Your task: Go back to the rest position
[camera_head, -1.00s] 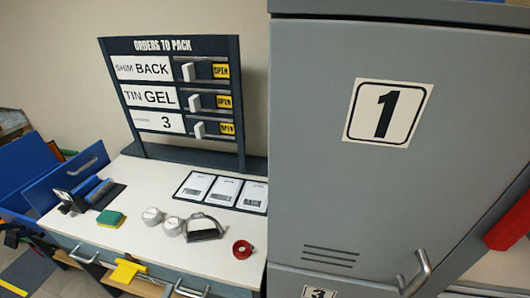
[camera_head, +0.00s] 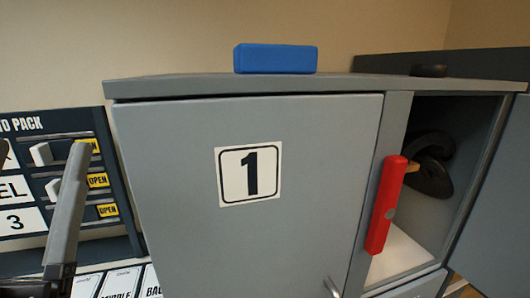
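No part that I can identify as my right arm shows. The grey cabinet (camera_head: 310,240) fills the middle, with its door marked 1 (camera_head: 249,174) shut. To its right, a second compartment (camera_head: 400,250) stands open.
A red bar (camera_head: 386,205) is on the post beside the open compartment. Inside is a dark rounded object (camera_head: 432,165) with a tan peg near it. A blue block (camera_head: 275,58) and a small black disc (camera_head: 428,70) lie on the cabinet top. An open door (camera_head: 500,190) stands at right.

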